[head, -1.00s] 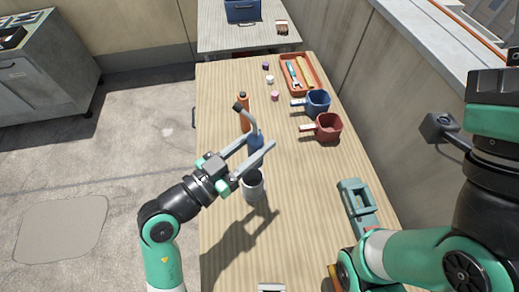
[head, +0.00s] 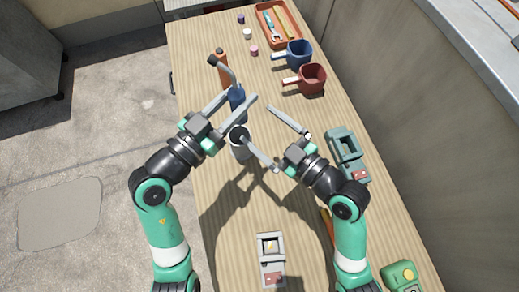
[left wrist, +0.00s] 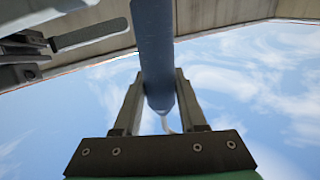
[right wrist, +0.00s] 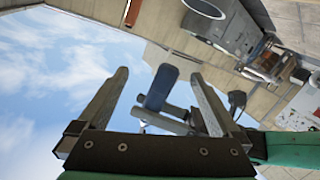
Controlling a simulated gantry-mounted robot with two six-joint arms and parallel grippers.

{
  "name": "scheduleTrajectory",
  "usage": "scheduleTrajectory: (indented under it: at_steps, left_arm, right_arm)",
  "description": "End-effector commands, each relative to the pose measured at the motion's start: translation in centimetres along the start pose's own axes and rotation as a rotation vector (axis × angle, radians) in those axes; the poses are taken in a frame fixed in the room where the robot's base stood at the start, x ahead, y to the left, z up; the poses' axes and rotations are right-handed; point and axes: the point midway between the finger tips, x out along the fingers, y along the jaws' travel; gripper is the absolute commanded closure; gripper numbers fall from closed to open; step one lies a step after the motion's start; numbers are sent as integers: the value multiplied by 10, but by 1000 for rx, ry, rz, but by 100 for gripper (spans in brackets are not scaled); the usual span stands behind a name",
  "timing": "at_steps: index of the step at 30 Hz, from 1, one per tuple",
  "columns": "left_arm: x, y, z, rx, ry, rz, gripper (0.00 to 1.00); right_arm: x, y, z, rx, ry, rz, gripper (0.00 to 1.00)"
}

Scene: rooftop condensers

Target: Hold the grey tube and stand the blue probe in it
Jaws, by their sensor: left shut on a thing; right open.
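The blue probe (head: 238,103), with a grey curved cable at its top, is held between the fingers of my left gripper (head: 242,97). The left wrist view shows the probe's blue shaft (left wrist: 152,45) between both fingers. The grey tube (head: 239,151), open and dark inside, stands on the table just below the probe in the head view. My right gripper (head: 258,124) is open and empty, one finger crossing near the tube's rim; whether it touches cannot be told. The probe (right wrist: 161,86) also shows between the open fingers in the right wrist view.
An orange bottle (head: 222,72) stands behind the probe. A blue pot (head: 299,53), a red pot (head: 312,78) and an orange tray (head: 266,25) are at the back right. A teal holder (head: 343,145) lies right; a grey device (head: 270,247) lies in front.

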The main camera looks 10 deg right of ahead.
Motion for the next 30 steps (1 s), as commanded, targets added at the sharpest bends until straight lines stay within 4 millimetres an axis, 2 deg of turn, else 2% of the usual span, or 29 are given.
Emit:
scheduleTrajectory:
  at_steps: [1, 3, 6, 9, 16, 20, 30]
  left_arm:
    - [0, 0, -1, 0, 2, 0, 100]
    - [0, 0, -1, 0, 1, 0, 100]
    - [0, 0, -1, 0, 2, 0, 100]
    - [0, 0, -1, 0, 1, 0, 100]
    - [0, 0, -1, 0, 2, 0, 100]
    - [0, 0, -1, 1, 2, 0, 100]
    - [0, 0, -1, 0, 2, 0, 100]
  right_arm:
    - [2, -14, 20, 65, -54, -15, 0]
    - [4, -30, 46, 152, -127, -21, 0]
    - [2, -48, 76, 249, -213, -19, 0]
    - [0, -58, 92, 303, -261, -13, 0]
    - [1, -61, 98, 322, -278, -9, 0]
    - [14, -61, 101, 322, -276, -10, 0]
    - [83, -64, 119, 321, -275, -10, 0]
